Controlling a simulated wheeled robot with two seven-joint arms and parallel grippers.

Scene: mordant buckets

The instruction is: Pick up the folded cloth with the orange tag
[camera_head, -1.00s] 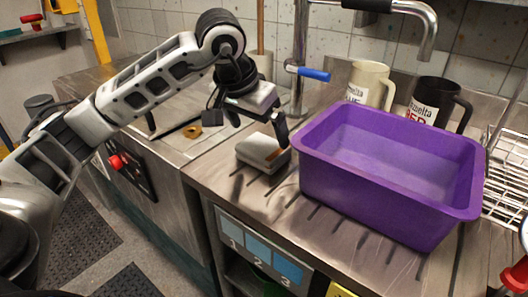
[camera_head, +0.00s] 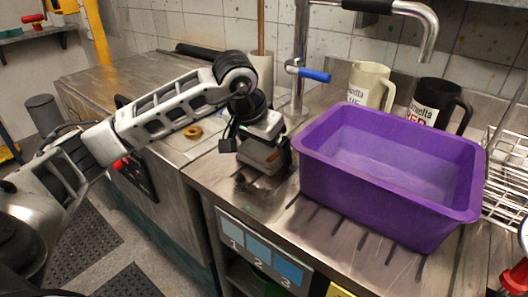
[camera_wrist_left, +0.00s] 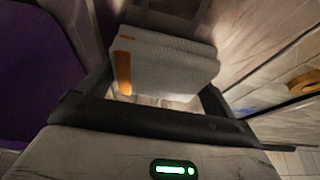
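The folded cloth (camera_head: 262,157) is a pale grey, thick pad on the steel counter, just left of the purple tub. In the left wrist view the cloth (camera_wrist_left: 170,65) shows its orange tag (camera_wrist_left: 123,73) on the left side. My left gripper (camera_head: 264,160) is over the cloth from above and partly hides it in the head view. In the left wrist view its fingers (camera_wrist_left: 158,100) are spread, one on each side of the cloth; I cannot tell whether they touch it. My right gripper is not in view.
The purple tub (camera_head: 394,113) stands close to the right of my left gripper. Behind are a faucet (camera_head: 300,60) with a blue lever, a cream mug (camera_head: 368,83) and a black mug (camera_head: 437,100). A wire rack (camera_head: 508,185) is at the right.

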